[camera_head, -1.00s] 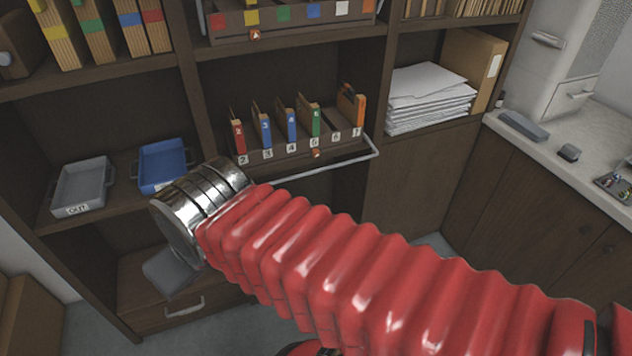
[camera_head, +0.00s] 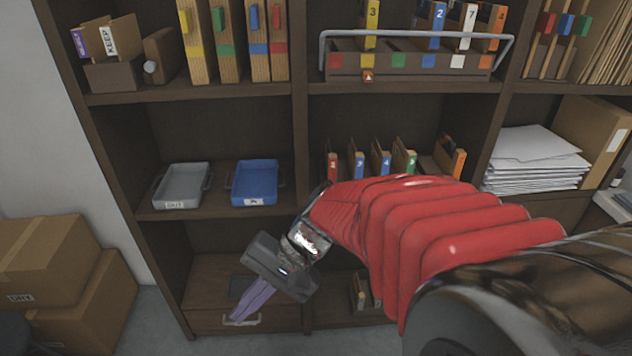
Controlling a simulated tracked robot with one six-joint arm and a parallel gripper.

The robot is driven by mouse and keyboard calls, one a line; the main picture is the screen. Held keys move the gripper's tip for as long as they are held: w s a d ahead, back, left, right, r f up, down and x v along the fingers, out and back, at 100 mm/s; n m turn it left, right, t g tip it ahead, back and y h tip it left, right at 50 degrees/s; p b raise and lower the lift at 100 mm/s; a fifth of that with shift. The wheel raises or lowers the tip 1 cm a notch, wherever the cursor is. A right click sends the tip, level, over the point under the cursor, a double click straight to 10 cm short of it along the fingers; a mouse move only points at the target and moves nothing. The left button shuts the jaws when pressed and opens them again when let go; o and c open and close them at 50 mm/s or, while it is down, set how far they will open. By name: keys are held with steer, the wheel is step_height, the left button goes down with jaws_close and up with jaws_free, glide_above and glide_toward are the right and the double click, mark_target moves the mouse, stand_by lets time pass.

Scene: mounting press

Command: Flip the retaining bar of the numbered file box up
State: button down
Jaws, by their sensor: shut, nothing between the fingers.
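My gripper (camera_head: 240,315) has a dark grey body and purple fingers pointing down and left. It is shut and empty, in front of the lower drawer, well below and left of the numbered box.
A grey tray (camera_head: 182,186) and a blue tray (camera_head: 255,182) stand left. Papers (camera_head: 535,160) lie right. Cardboard boxes (camera_head: 45,262) stand at the far left.

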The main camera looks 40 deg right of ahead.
steer(key=w+d+f+m+t+y, duration=0.1)
steer(key=w+d+m+t+y, duration=0.3)
steer(key=w+d+m+t, duration=0.4)
steer(key=w+d+f+m+t+h, duration=0.2)
steer(key=w+d+m, duration=0.1)
steer(key=d+m, duration=0.3)
steer(key=w+d+f+m+t+h, duration=0.2)
steer(key=d+m+t, duration=0.15)
steer(key=d, duration=0.45)
steer(key=s+d+f+m+h, duration=0.4)
steer(key=d+m+h, duration=0.1)
steer(key=d, duration=0.3)
steer(key=s+d+f+m+h, duration=0.4)
steer(key=d+f+m+h, duration=0.1)
steer(key=d, duration=0.4)
steer(key=s+d+f+m+g+h, duration=0.1)
steer(key=s+d+f+m+h, duration=0.3)
steer(key=d, duration=0.5)
steer(key=shift+s+f+m+h, duration=0.35)
steer(key=shift+f+m+h, duration=0.4)
steer(key=shift+h, duration=0.45)
steer(key=w+d+r, duration=0.3)
steer(key=w+d, duration=0.1)
steer(key=w, duration=0.3)
steer(key=shift+w+d+r, duration=0.15)
steer(key=shift+w+d, duration=0.05)
steer(key=shift+w, duration=0.15)
